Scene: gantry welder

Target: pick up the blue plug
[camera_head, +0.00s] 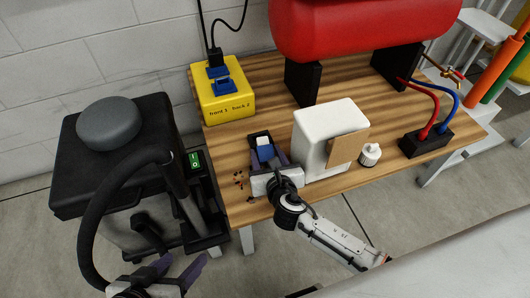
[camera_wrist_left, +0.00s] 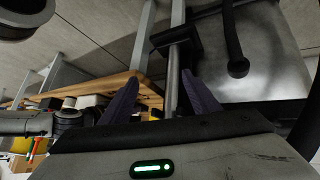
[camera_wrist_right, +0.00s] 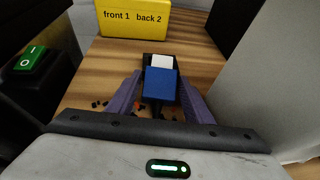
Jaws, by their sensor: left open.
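A blue plug (camera_head: 264,153) with a white end stands near the left end of the wooden table. It also shows in the right wrist view (camera_wrist_right: 161,88). My right gripper (camera_head: 267,150) is open, with one purple finger on each side of the plug; in the right wrist view (camera_wrist_right: 160,77) a narrow gap shows at the left finger. The plug's lower part is hidden. My left gripper (camera_head: 178,268) is open and empty, low at the left beside the table; its wrist view (camera_wrist_left: 165,88) shows nothing between the fingers.
Behind the plug is a yellow box (camera_head: 226,101) marked "front 1 back 2", with blue parts and a black cable on top. A white container (camera_head: 318,130) stands close at the right. Small dark bits lie left of the plug. A black machine (camera_head: 75,165) stands left of the table (camera_head: 290,205).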

